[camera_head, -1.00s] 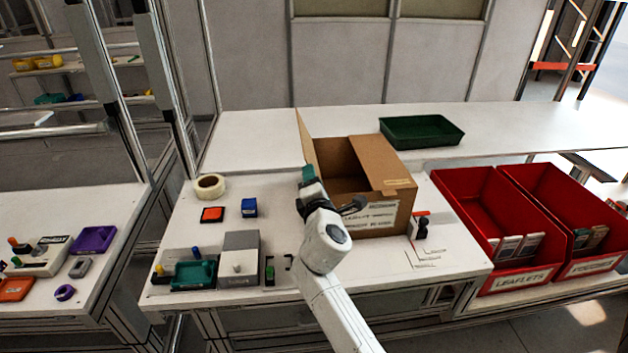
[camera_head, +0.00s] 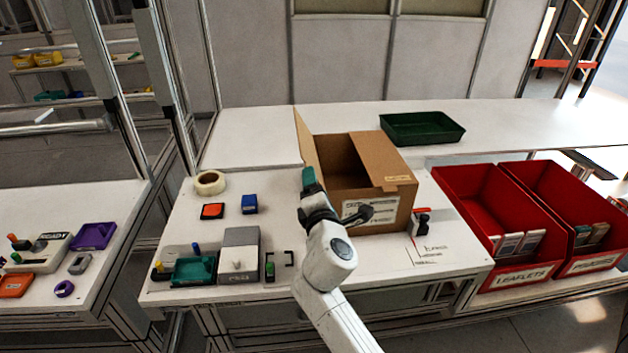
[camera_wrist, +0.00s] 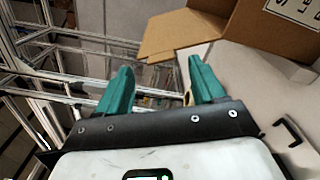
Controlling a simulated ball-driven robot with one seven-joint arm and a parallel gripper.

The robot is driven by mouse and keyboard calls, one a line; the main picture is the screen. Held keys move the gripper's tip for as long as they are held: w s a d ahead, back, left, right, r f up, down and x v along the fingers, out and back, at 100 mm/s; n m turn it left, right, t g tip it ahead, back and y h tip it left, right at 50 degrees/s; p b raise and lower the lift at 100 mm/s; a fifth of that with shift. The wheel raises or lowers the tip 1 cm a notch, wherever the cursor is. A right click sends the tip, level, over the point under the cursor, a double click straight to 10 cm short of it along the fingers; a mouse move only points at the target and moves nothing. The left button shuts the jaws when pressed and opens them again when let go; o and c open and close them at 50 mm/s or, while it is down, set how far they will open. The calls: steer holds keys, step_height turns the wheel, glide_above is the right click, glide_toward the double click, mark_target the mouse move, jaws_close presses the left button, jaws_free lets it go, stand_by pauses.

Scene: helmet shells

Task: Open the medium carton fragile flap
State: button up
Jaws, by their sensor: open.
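The brown carton (camera_head: 392,208) stands on the white workbench with its top partly open. A tall left flap (camera_head: 306,140) stands up, and another flap (camera_head: 383,158) slopes along the right side, with a small label on its front corner that is too small to read. My gripper (camera_head: 309,182) is at the carton's front left corner, below the left flap. In the wrist view my gripper (camera_wrist: 160,72) has its two teal fingers apart with nothing between them. A carton flap (camera_wrist: 180,36) lies just beyond the fingertips there, apparently apart from them. The arm covers part of the carton's front.
A tape roll (camera_head: 209,182), an orange block (camera_head: 212,211) and a blue block (camera_head: 250,204) lie left of the carton. A grey box (camera_head: 239,250) is nearer. A green tray (camera_head: 422,128) is behind; red bins (camera_head: 500,215) stand right.

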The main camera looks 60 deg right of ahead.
steer(key=b+v, duration=0.1)
steer(key=v, duration=0.5)
steer(key=shift+s+a+f, duration=0.1)
steer(key=shift+s, duration=0.05)
stand_by(0.4)
steer(key=s+a+f+m+g+y, duration=0.2)
steer(key=s+f+m+g+y, duration=0.15)
steer(key=f, duration=0.35)
steer(key=s+a+f+m+g+y, duration=0.25)
steer(key=s+f+m, duration=0.2)
steer(key=f, duration=0.25)
steer(key=s+a+f+m+g+y, duration=0.4)
steer(key=s+a+f+y, duration=0.3)
steer(key=s+a, duration=0.5)
step_height(320, 180, down, 2)
steer(key=shift+a+f+m+g+y, duration=0.3)
steer(key=shift+a+m, duration=0.4)
steer(key=shift+a, duration=0.25)
